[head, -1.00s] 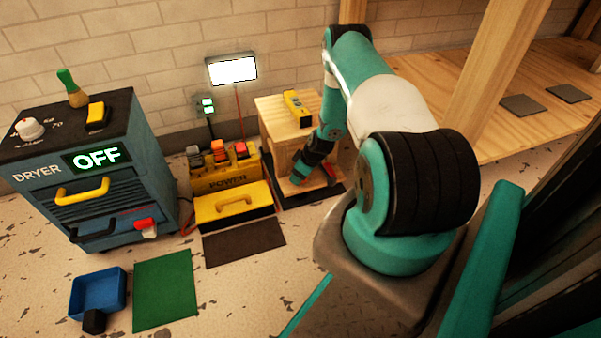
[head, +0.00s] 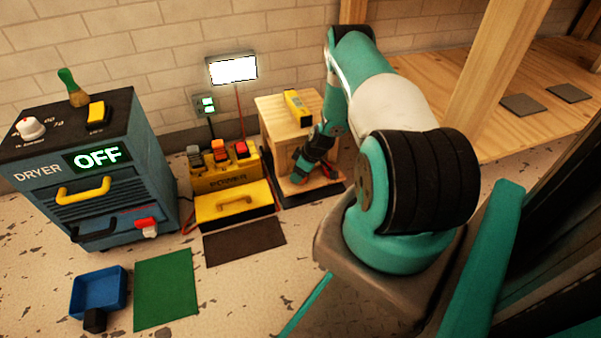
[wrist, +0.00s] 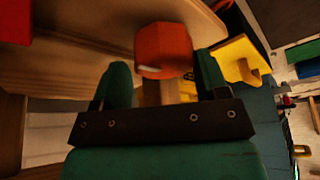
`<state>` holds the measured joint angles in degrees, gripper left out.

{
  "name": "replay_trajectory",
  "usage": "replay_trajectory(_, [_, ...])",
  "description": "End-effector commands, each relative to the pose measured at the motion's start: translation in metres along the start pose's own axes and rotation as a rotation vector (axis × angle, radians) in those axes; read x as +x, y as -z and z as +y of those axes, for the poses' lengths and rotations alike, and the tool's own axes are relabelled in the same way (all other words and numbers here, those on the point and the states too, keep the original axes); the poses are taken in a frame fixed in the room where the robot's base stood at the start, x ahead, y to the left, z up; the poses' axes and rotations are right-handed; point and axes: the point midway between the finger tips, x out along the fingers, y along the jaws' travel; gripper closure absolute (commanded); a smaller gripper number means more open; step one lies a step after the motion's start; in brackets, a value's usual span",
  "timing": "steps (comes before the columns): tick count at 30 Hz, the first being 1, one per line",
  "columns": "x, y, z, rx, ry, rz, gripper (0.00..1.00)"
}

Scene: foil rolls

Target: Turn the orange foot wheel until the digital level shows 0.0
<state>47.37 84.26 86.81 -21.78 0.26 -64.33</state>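The orange foot wheel (wrist: 163,48) is in the wrist view, under the edge of a wooden stand. My gripper (wrist: 163,66) has its two teal fingers apart, one on each side of the wheel. The right finger looks close to the wheel; I cannot tell if it touches. A gap shows at the left finger. In the head view the yellow digital level (head: 297,106) lies on top of the wooden stand (head: 279,124). Its reading is too small to make out.
A yellow power box (head: 226,181) with coloured switches stands left of the stand; its yellow front also shows in the wrist view (wrist: 236,60). A dryer (head: 100,170) showing OFF is farther left. A dark mat (head: 245,242), green mat (head: 166,288) and blue tray (head: 97,292) lie in front.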

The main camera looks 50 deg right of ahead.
Motion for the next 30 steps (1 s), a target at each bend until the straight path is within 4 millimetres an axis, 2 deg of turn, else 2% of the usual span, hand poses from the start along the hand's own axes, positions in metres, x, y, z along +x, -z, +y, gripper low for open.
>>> replay_trajectory(8, [0.001,-0.003,-0.002,0.003,0.005,-0.006,0.34])
replay_trajectory(13, [-0.014,-0.002,-0.002,0.004,0.005,-0.007,0.34])
replay_trajectory(17, [-0.043,-0.001,-0.002,0.006,0.004,-0.007,0.34])
replay_trajectory(24, [-0.106,0.0,-0.001,0.005,0.002,-0.006,0.34])
replay_trajectory(30, [-0.148,0.0,-0.001,0.005,0.003,-0.006,0.34])
